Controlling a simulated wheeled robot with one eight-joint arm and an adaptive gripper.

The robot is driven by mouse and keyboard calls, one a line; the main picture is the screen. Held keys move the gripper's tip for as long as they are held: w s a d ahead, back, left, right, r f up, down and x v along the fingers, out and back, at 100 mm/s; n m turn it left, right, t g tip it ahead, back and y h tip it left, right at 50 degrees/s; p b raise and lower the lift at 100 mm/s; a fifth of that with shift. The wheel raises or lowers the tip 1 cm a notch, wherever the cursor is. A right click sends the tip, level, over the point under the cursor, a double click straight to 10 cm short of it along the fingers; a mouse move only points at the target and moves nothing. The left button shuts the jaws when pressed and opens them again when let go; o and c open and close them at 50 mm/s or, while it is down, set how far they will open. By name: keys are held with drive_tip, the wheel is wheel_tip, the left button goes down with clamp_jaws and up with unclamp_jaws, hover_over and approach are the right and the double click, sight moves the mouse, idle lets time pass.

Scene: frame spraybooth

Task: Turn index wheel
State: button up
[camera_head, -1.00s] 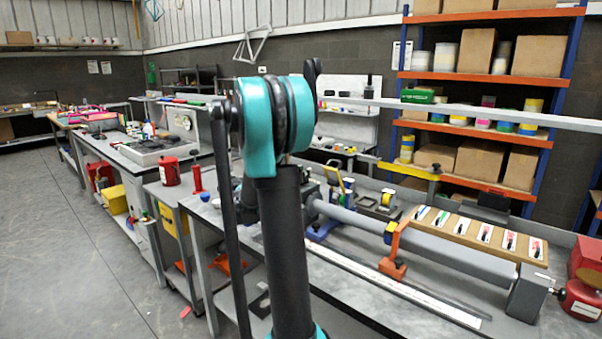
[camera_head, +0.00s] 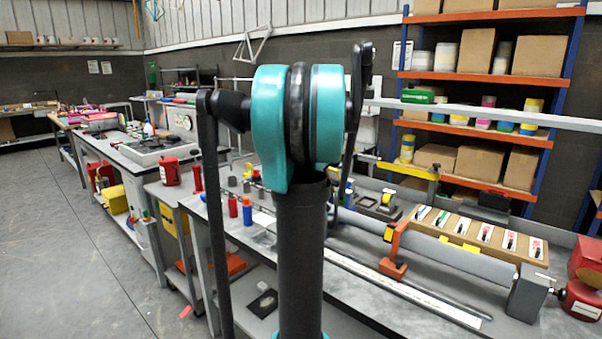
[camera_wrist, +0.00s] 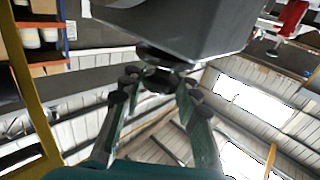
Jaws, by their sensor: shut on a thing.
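In the wrist view my gripper (camera_wrist: 158,98) points up at the underside of a dark grey box-shaped housing (camera_wrist: 180,25). Its two fingers close on a dark round knob-like part (camera_wrist: 160,76) under the housing, which looks like the index wheel; its rim is partly hidden by the fingertips. In the head view my own arm hides the gripper and the wheel. A long grey beam (camera_head: 440,255) runs along the bench there, with an orange clamp-like bracket (camera_head: 395,255) on it and a grey block (camera_head: 528,292) at its right end.
The grey bench (camera_head: 350,285) carries a wooden board with several white cards (camera_head: 470,232), and red and blue bottles (camera_head: 248,211) left of my arm. A red canister (camera_head: 580,300) stands at the right end. Shelving (camera_head: 480,125) is behind. The floor at left (camera_head: 80,260) is clear.

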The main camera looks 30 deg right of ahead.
drive_tip(key=shift+n+t+y, duration=0.5)
drive_tip(key=shift+n+y, duration=0.6)
drive_tip(key=shift+y, duration=0.5)
drive_tip(key=o, duration=1.1)
drive_tip(key=shift+o, duration=0.2)
drive_tip(key=v, duration=1.2)
drive_tip(key=shift+d, duration=0.15)
